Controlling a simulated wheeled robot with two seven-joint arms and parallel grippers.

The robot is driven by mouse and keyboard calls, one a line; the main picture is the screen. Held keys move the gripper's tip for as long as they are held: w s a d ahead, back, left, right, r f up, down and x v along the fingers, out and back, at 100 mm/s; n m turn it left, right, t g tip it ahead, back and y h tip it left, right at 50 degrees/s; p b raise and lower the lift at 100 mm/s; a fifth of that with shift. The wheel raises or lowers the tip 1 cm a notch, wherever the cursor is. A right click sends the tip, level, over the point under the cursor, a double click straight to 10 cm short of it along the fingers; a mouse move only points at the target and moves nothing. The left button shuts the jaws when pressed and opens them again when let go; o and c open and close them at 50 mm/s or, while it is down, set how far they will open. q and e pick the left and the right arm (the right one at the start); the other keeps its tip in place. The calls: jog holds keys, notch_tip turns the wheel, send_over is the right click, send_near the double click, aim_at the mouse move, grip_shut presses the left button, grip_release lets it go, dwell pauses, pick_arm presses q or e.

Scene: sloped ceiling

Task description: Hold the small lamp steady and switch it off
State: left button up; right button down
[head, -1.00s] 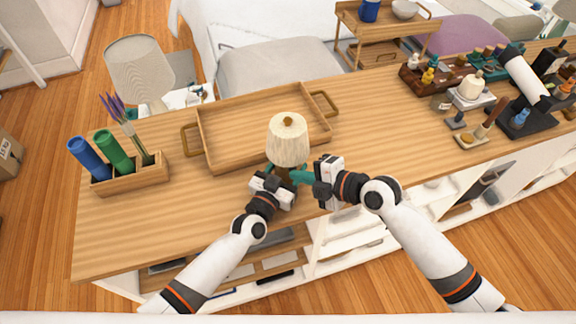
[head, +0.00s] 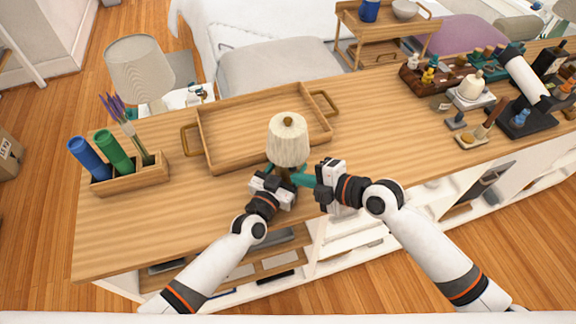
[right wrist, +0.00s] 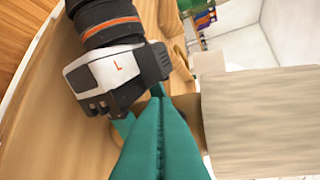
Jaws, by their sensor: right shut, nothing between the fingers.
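The small lamp (head: 288,142) stands upright on the wooden counter, with a cream pleated shade and a brown knob on top. In the right wrist view its shade (right wrist: 258,120) fills the right side. My left gripper (head: 278,177) is low at the lamp's stem; its fingers are mostly hidden by its own hand, so its grip is unclear. My right gripper (head: 299,178) is shut and empty, its teal fingertips close to the stem just under the shade, from the right. In the right wrist view its closed fingers (right wrist: 160,140) point towards the lamp; contact cannot be told.
A wooden tray (head: 204,137) with handles lies just behind the lamp. A wooden holder (head: 135,180) with blue and green cylinders stands at left. Bottles and a dark rack (head: 425,85) crowd the right end. The counter right of my right gripper is clear.

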jog(key=s+d, duration=0.1)
jog(key=s, duration=0.4)
jog(key=shift+s+d, duration=0.4)
pick_arm(q)
jog(key=o, duration=1.3)
jog(key=v, duration=1.2)
